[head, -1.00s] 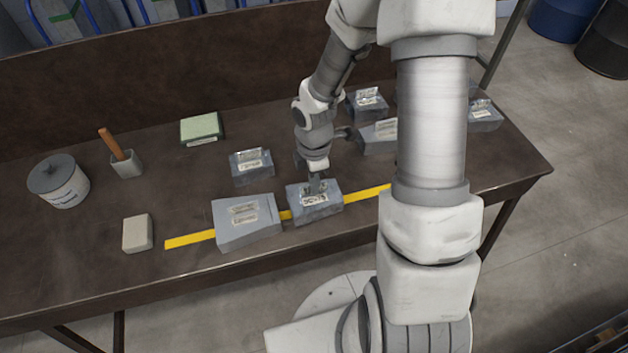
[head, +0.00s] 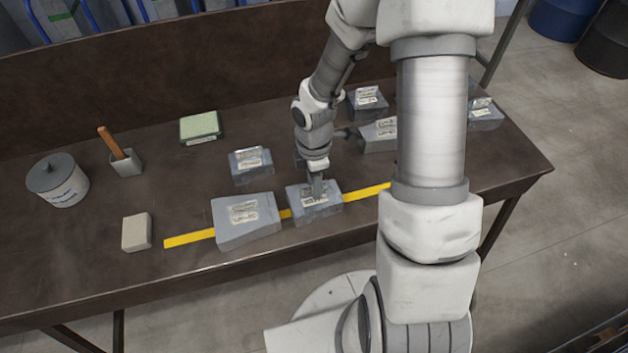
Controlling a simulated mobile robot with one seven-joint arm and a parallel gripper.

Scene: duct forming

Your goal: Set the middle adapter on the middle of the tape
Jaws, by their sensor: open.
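The yellow tape (head: 365,193) runs along the front of the table. A grey metal adapter (head: 313,205) with a pale label sits on the tape near its middle. My gripper (head: 317,192) is open and right at the top of this adapter; its fingers are small here and I cannot tell whether they touch it. A larger, sloped grey adapter (head: 247,228) sits on the tape just to the left, with a narrow strip of tape showing between the two.
Behind the tape stand other grey pieces (head: 251,165), (head: 379,136), (head: 367,102) and one at the right (head: 485,115). A lidded pot (head: 60,182), a brush holder (head: 126,163), a beige block (head: 137,232) and a green pad (head: 201,127) stand at left. My arm hides part of the tape's right.

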